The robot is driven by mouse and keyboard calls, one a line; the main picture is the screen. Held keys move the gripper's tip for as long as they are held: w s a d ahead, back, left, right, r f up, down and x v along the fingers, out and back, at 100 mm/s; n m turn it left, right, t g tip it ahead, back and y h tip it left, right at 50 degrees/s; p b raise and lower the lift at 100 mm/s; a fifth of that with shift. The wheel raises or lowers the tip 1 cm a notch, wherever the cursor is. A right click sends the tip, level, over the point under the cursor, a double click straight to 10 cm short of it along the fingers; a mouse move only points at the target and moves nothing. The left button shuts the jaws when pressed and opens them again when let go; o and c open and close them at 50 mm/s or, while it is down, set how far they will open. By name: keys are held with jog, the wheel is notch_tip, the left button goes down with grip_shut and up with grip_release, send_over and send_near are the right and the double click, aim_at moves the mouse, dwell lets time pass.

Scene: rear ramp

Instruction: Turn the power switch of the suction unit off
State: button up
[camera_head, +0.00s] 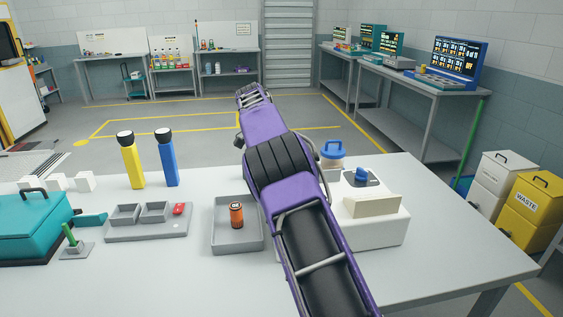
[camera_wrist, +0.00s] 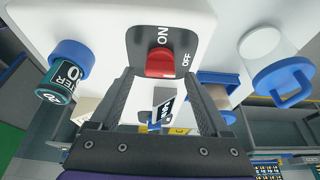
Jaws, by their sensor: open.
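The suction unit (camera_head: 385,230) is a white box on the table in the head view, partly covered by my arm. Its white housing (camera_wrist: 60,18) fills the top of the wrist view. A dark plate (camera_wrist: 188,38) on it reads ON and OFF and carries a red power switch (camera_wrist: 160,63). I cannot tell for sure which mark the switch is set to. My gripper (camera_wrist: 160,77) is open, its two dark fingers apart on either side below the red switch. Contact is not clear. The switch and the gripper do not show in the head view.
A blue-lidded clear jar (camera_wrist: 275,66) and a blue-capped canister (camera_wrist: 66,68) flank the plate. A blue knob (camera_head: 361,174) sits on the unit. A grey tray (camera_head: 218,238) with an orange can stands left of my arm. The table's front right is clear.

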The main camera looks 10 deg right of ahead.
jog(key=v, duration=0.6)
jog(key=shift+a, duration=0.1)
